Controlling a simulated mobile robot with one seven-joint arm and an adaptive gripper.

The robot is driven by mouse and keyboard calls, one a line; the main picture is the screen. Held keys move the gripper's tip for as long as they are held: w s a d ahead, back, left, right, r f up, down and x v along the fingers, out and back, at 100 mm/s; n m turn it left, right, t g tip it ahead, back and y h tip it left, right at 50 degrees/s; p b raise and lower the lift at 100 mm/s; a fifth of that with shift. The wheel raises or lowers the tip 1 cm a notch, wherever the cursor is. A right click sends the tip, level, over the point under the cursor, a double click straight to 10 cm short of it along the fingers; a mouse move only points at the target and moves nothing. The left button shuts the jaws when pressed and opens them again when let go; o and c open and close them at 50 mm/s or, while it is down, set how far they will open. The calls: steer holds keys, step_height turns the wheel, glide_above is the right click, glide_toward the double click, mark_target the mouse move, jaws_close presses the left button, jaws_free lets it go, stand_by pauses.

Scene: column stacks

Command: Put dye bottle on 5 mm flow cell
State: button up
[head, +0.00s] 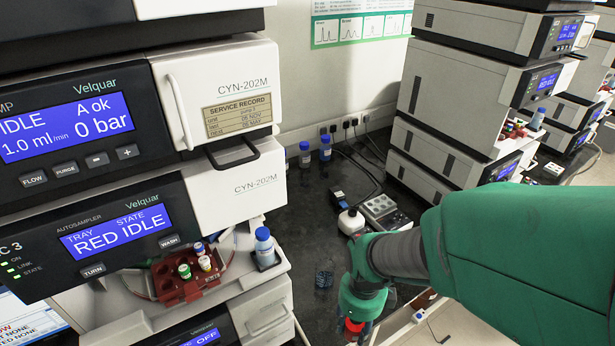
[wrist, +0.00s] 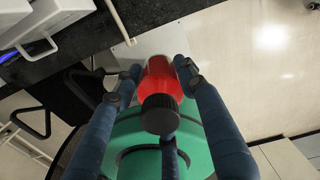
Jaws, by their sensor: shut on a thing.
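A red bottle with a black cap, which I take for the dye bottle (wrist: 160,78), is between the dark blue fingers of my gripper (wrist: 160,86) in the wrist view. My gripper is shut on it. In the head view the bottle (head: 354,327) shows only partly, low at the bottom edge under my green wrist. It is near the front of the dark bench. I cannot make out which thing is the 5 mm flow cell. A grey block with round marks (head: 380,207) lies on the bench beyond my wrist, but no label on it is readable.
Instrument stacks (head: 459,92) stand left and right of the dark bench (head: 300,210). Blue-capped bottles (head: 305,156) stand at the back. A red vial tray (head: 176,292) sticks out at left.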

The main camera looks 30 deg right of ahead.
steer(key=shift+r, duration=0.7)
steer(key=shift+w+d+r, duration=0.1)
steer(key=shift+w+r, duration=0.05)
steer(key=shift+r, duration=0.1)
steer(key=shift+w+d+r, duration=0.2)
steer(key=shift+w+d, duration=0.05)
steer(key=shift+w, duration=0.25)
steer(key=shift+w+d+r, duration=0.15)
steer(key=shift+w+d, duration=0.1)
steer(key=shift+w, duration=0.25)
steer(key=w+d+r, duration=0.2)
steer(key=w+d, duration=0.4)
steer(key=w, duration=0.5)
steer(key=w+d+r, duration=0.3)
steer(key=w+d, duration=0.3)
steer(key=w, duration=0.4)
steer(key=w+d+r, duration=0.2)
steer(key=w+d, duration=0.5)
steer(key=w, duration=0.4)
steer(key=w+d+f+m+b, duration=0.1)
steer(key=w+d+f, duration=0.1)
steer(key=w+d, duration=1)
steer(key=w+d+f, duration=0.8)
steer(key=w+f, duration=0.3)
steer(key=w, duration=0.1)
steer(key=shift+w+m+b, duration=0.35)
steer(key=shift+m, duration=0.05)
